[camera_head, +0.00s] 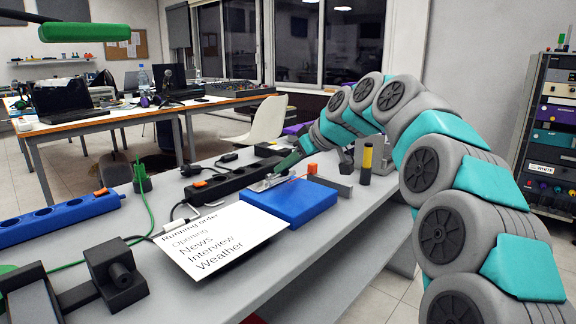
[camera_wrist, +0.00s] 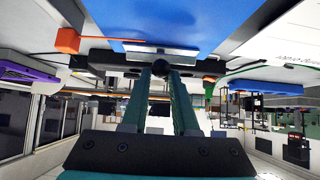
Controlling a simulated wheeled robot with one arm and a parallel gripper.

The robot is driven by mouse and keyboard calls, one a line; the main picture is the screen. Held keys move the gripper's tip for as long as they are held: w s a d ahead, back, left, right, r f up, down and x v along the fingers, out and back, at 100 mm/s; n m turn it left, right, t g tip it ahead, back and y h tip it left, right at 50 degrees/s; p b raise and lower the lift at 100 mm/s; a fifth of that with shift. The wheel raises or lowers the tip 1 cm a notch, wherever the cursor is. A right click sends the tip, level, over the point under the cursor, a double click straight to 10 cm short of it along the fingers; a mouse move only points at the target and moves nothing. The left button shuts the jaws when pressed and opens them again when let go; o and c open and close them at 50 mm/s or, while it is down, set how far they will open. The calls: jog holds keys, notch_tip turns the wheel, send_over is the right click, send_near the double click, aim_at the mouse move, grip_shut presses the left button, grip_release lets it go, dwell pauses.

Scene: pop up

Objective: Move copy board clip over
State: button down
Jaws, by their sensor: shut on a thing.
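My gripper (camera_head: 275,175) reaches down at the far edge of a flat blue block (camera_head: 290,203). In the wrist view its two teal fingers (camera_wrist: 160,76) are close together, shut on a small dark knob of what seems to be the copy board clip. The clip shows as a silver bar (camera_wrist: 160,49) against the blue block (camera_wrist: 185,18); in the head view it is a small pale metal piece (camera_head: 264,184) at the fingertips. Whether it touches the block is unclear. A white "Running order" sheet (camera_head: 225,240) lies left of the block, partly under or against it.
A black power strip (camera_head: 235,182) lies just behind the block. A blue power strip (camera_head: 60,213) and a black device (camera_head: 115,276) are at left. The bench front right is clear.

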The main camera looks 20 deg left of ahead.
jog(key=shift+r, duration=0.1)
jog(key=shift+w+a+r+p, duration=0.25)
jog(key=shift+a+r+p, duration=0.25)
jog(key=shift+r+p, duration=0.2)
jog(key=c, duration=1.5)
grip_release()
jog(key=shift+f, duration=0.1)
jog(key=shift+c, duration=0.2)
jog(key=o, duration=0.5)
jog(key=shift+c, duration=0.2)
jog(key=shift+d, duration=0.1)
